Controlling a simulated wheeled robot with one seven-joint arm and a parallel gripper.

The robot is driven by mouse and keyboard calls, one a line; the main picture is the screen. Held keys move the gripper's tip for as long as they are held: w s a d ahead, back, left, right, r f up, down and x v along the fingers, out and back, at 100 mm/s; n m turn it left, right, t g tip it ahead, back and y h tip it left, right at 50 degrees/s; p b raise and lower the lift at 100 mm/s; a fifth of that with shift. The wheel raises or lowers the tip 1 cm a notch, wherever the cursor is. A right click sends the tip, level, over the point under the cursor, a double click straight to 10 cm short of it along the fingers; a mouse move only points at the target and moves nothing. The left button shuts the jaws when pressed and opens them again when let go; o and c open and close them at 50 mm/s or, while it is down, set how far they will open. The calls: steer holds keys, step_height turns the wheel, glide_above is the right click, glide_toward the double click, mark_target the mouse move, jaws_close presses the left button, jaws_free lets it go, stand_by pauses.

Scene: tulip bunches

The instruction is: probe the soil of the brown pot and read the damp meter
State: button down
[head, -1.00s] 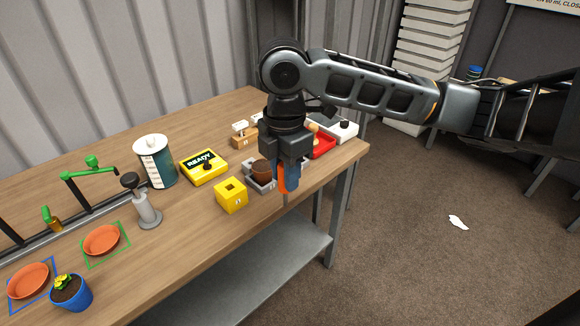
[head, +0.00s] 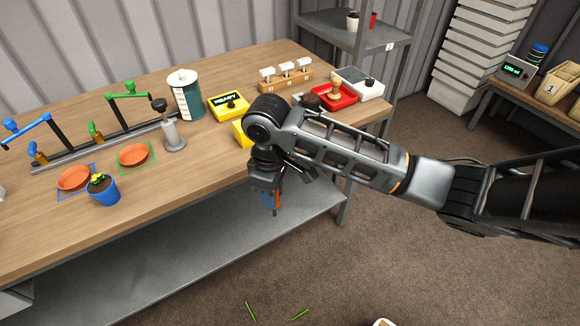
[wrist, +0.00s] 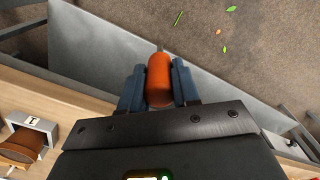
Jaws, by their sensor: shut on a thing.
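My gripper (head: 268,194) points down in front of the bench's front edge, over the lower shelf. It is shut on an orange-handled tool (head: 277,199) with a thin dark tip below. In the wrist view the orange handle (wrist: 159,80) sits between two blue finger pads, its grey tip pointing away. A brown ribbed round thing (wrist: 22,147) stands in a grey holder at lower left there, perhaps the brown pot. In the head view my arm hides that spot. A dark round thing (head: 312,100) shows behind my arm. A yellow box (head: 229,104) reads READY; I cannot tell whether it is the damp meter.
The wooden bench (head: 50,215) holds a blue pot (head: 104,190) with a yellow-flowered plant, orange saucers (head: 134,155), a grey stand (head: 174,140), a yellow block (head: 241,133) and a red tray (head: 350,96). Open floor lies at right, with green scraps (head: 300,314).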

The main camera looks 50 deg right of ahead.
steer(key=s+a+f+m, duration=0.2)
steer(key=a+f, duration=0.2)
steer(key=f, duration=0.2)
steer(key=s+a+f+m, duration=0.2)
steer(key=s+a+f, duration=0.1)
steer(key=f, duration=0.4)
steer(key=shift+a+f+m, duration=0.25)
steer(key=shift+a+m, duration=0.05)
steer(key=shift+a, duration=0.2)
steer(key=shift+a+f, duration=0.15)
steer(key=shift+w+a, duration=0.1)
steer(key=shift+a, duration=0.3)
